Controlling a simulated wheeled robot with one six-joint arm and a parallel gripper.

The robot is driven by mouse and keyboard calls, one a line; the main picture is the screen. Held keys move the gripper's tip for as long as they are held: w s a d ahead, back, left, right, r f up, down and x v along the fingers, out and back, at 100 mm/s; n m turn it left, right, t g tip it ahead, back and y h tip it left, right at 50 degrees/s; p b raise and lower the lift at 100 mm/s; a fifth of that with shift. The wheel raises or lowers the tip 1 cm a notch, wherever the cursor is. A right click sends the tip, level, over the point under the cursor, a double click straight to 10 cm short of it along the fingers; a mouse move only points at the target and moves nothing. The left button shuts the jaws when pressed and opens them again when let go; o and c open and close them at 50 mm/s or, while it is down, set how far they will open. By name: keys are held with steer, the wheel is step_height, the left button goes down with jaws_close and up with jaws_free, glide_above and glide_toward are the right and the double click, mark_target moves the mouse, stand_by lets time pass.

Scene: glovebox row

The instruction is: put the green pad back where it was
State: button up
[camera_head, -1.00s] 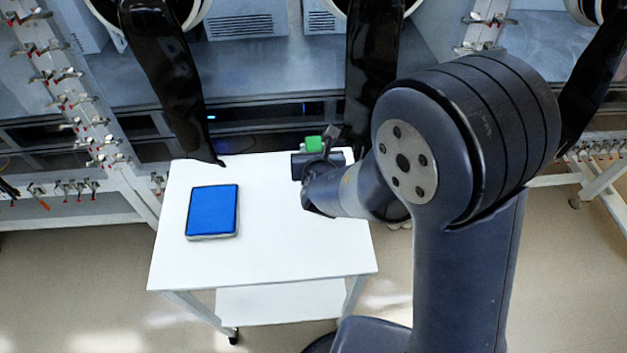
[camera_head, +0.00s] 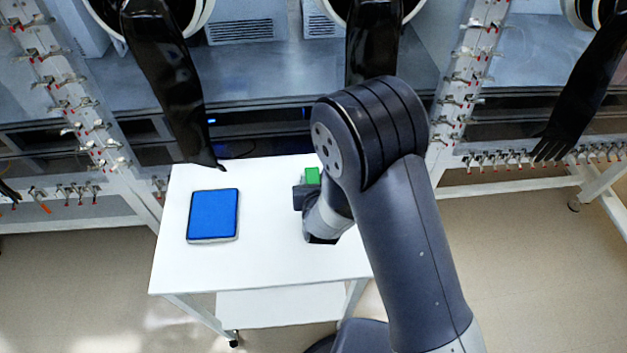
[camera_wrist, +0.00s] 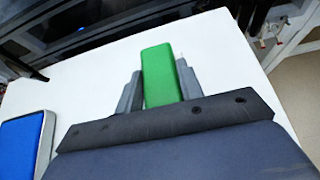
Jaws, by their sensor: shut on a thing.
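The green pad (camera_head: 312,176) shows at the far right part of the white table (camera_head: 265,260). In the wrist view the green pad (camera_wrist: 159,76) lies between the two grey fingers of my gripper (camera_wrist: 160,88), which is shut on it. The pad sticks out past the fingertips. In the head view my gripper (camera_head: 306,190) is partly hidden by my own arm. I cannot tell whether the pad touches the table top or is a little above it.
A blue pad with a pale edge (camera_head: 213,214) lies on the left of the table; it also shows in the wrist view (camera_wrist: 22,145). Black glovebox gloves (camera_head: 170,85) hang over the back edge. The table between the blue pad and my gripper is clear.

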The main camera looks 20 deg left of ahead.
steer(key=o, duration=1)
steer(key=shift+s+r, duration=0.1)
steer(key=b+v, duration=0.2)
steer(key=v, duration=0.9)
steer(key=shift+s+r, duration=0.2)
steer(key=shift+s, duration=0.1)
steer(key=shift+d, duration=0.15)
